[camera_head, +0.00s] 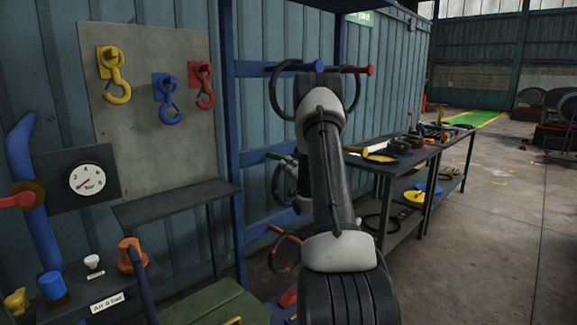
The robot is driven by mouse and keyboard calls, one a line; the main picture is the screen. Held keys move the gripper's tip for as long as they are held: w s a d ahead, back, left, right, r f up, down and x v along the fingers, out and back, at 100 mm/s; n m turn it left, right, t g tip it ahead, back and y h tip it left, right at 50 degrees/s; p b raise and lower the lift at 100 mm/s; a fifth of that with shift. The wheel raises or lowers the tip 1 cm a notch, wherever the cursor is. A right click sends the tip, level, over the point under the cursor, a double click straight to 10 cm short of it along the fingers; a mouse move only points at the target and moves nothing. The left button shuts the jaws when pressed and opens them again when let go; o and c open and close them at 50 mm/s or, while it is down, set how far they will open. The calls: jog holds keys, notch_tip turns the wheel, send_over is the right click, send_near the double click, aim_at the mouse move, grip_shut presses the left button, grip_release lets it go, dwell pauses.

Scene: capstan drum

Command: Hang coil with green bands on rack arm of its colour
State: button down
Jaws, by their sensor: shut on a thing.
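The blue post (230,130) bears a blue rack arm (262,68) and a red-tipped arm (370,70). A cluttered workbench (400,158) stands right; open floor lies beyond.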

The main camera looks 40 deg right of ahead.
jog(key=shift+f, duration=0.2)
dwell(0.5)
jog(key=c, duration=1.3)
grip_release()
jog(key=shift+o, duration=0.2)
jog(key=v, duration=1.2)
jog(key=shift+s, duration=0.15)
jog(key=shift+s+d, duration=0.1)
jog(key=shift+s, duration=1.25)
jog(key=shift+s+d, duration=0.15)
jog(key=shift+s, duration=1.2)
